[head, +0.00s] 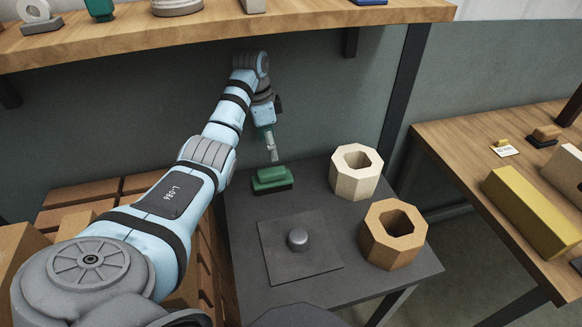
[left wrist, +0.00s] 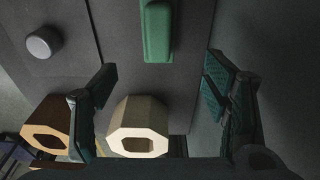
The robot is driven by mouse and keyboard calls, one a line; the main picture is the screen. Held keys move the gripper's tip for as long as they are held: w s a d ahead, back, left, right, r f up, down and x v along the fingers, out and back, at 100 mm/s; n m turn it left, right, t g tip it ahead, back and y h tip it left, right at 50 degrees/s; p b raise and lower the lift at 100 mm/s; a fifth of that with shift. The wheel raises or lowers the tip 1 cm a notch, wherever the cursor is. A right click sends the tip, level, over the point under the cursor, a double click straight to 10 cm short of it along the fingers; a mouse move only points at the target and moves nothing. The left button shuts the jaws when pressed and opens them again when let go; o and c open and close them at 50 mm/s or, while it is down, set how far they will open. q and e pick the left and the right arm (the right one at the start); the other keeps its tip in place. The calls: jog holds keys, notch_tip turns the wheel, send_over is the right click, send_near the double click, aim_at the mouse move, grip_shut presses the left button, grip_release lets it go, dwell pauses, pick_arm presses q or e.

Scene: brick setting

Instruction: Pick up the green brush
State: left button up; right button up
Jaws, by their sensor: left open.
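The green brush (head: 271,179) lies on the dark grey table (head: 350,287), near its back left part. It has a green top over a dark base. In the left wrist view the brush (left wrist: 157,30) shows at the top middle, its upper end cut off by the picture edge. My left gripper (head: 272,153) hangs just above and behind the brush in the head view, apart from it. In the left wrist view my left gripper (left wrist: 158,85) has its two fingers wide apart with nothing between them. My right gripper is not in view.
A cream hollow octagonal block (head: 352,187) and a tan one (head: 385,250) stand on the table's right side. A grey knob (head: 297,239) sits on a flat plate (head: 275,262) in front of the brush. A wooden shelf (head: 240,32) runs above. A wooden bench (head: 470,150) stands right.

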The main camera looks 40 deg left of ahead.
aim_at(274, 179)
pick_arm(q)
jog(key=shift+w+a+f+b, duration=0.1)
jog(key=shift+w+f+b, duration=0.1)
jog(key=shift+f, duration=0.45)
jog(key=shift+w+a+f+b, duration=0.1)
jog(key=shift+f+b, duration=0.05)
jog(key=shift+f, duration=0.45)
jog(key=f, duration=0.2)
jog(key=f+b, duration=0.1)
jog(key=f, duration=0.1)
jog(key=d+f+b, duration=0.1)
jog(key=f, duration=0.1)
jog(key=shift+s+d+f, duration=0.1)
jog(key=shift+s+f, duration=0.1)
notch_tip(274, 179, down, 5)
jog(key=shift+r+b, duration=0.1)
jog(key=shift+b, duration=0.8)
jog(key=shift+a+f, duration=0.2)
jog(key=shift+f, duration=0.05)
jog(key=shift+r, duration=0.15)
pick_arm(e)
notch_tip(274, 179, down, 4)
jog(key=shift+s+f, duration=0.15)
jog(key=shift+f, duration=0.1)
